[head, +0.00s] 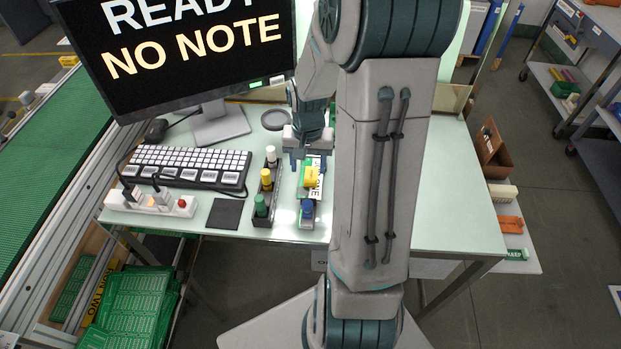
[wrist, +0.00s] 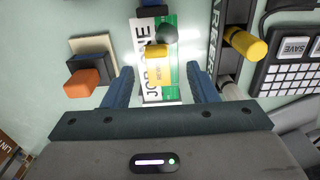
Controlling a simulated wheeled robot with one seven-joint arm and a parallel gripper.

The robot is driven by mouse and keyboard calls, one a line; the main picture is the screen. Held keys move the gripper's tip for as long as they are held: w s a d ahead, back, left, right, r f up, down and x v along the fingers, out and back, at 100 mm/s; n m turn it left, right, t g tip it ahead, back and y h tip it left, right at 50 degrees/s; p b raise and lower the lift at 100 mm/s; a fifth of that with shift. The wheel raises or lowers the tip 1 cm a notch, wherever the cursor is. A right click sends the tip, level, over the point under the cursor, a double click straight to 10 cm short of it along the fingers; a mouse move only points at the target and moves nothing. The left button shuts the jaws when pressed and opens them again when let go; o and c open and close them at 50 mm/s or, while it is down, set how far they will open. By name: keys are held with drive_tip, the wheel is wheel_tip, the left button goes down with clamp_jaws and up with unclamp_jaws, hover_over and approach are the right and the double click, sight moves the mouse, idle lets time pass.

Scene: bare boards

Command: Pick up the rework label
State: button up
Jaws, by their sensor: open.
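A small yellow piece, likely the rework label (wrist: 157,68), lies on a green-and-white card (wrist: 139,60) in the wrist view; no wording on it is legible. The card bears large print, partly covered, that seems to read JOB ONE. My gripper (wrist: 160,86) is open and empty above the card, one finger on each side of the yellow piece. In the head view my gripper (head: 306,153) is partly hidden by its own wrist, so the gap below it cannot be judged.
A black rack (head: 274,185) with white, yellow and green handles stands close left of the card. A blue-topped piece (head: 307,209) sits at its near end. An orange-knobbed block (wrist: 88,80) stands on the other side. A keyboard (head: 188,166) and monitor (head: 190,50) are left.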

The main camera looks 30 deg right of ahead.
sight(310, 180)
drive_tip(key=shift+s+d+f+p, duration=0.1)
drive_tip(key=shift+f+p, duration=0.1)
drive_tip(key=shift+f, duration=1.1)
drive_tip(key=shift+s+d+f+p, duration=0.1)
drive_tip(key=shift+f+p, duration=0.05)
drive_tip(key=shift+f, duration=1.1)
drive_tip(key=c, duration=1)
